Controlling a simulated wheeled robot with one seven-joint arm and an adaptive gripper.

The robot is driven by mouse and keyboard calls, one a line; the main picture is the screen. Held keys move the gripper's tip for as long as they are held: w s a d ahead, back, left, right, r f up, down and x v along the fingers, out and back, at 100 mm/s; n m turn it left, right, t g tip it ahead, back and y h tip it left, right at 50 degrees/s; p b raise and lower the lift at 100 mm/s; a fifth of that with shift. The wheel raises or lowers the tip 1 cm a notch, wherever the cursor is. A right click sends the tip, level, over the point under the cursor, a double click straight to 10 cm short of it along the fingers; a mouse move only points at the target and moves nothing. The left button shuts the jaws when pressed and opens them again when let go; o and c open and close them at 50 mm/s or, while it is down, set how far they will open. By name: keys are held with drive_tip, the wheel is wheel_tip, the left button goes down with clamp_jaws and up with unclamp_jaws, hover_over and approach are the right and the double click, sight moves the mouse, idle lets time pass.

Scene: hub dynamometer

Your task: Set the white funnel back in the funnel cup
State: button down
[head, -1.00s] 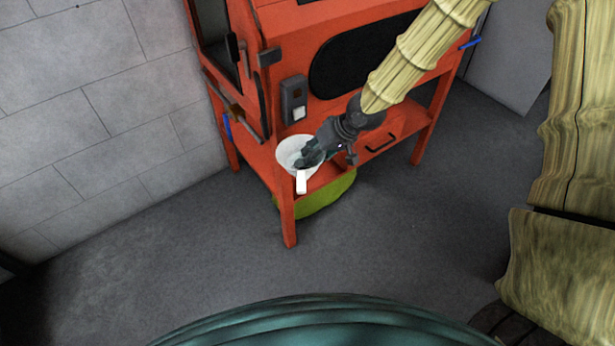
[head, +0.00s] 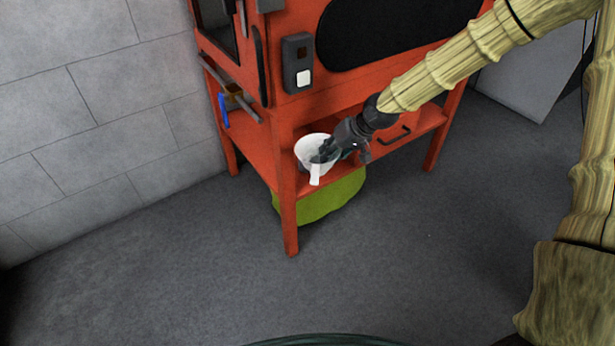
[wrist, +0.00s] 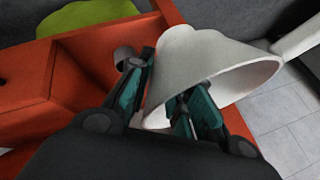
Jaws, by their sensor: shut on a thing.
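The white funnel (head: 312,145) is at the front left corner of the orange machine's lower shelf, its wide mouth facing up and toward the head camera. It also shows in the wrist view (wrist: 205,55), tilted there, with its tab at the right. My gripper (head: 328,152) is shut on the funnel's wall; in the wrist view (wrist: 160,92) one finger is outside the wall and the other inside the mouth. A small grey round piece (wrist: 124,55) shows beside the outer finger; it may be the funnel cup, but I cannot tell. The funnel's lower end is hidden.
The orange machine (head: 340,88) stands above the shelf (head: 425,122), with a front leg (head: 288,215) close to the funnel. A green rounded thing (head: 325,200) is under the shelf. A grey block wall (head: 110,110) is at the left. The floor in front is clear.

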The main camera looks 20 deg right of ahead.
drive_tip(key=w+d+f+b, duration=0.2)
drive_tip(key=d+f+b, duration=0.1)
drive_tip(key=f+b, duration=0.35)
drive_tip(key=w+d+f+b, duration=0.2)
drive_tip(key=w+f+b, duration=0.1)
drive_tip(key=f+b, duration=0.35)
drive_tip(key=shift+m, duration=0.3)
drive_tip(key=shift+w+a+f+b, duration=0.6)
drive_tip(key=shift+w+b, duration=0.95)
drive_tip(key=shift+w, duration=1)
drive_tip(key=shift+w+a+f+b, duration=0.35)
drive_tip(key=shift+w+f+b, duration=0.4)
drive_tip(key=shift+w+b, duration=1.3)
drive_tip(key=shift+w+a+f+b, duration=0.45)
drive_tip(key=shift+w+f+b, duration=0.4)
drive_tip(key=shift+w, duration=2.2)
drive_tip(key=shift+r, duration=0.25)
drive_tip(key=shift+f, duration=0.1)
drive_tip(key=c, duration=1.3)
unclamp_jaws()
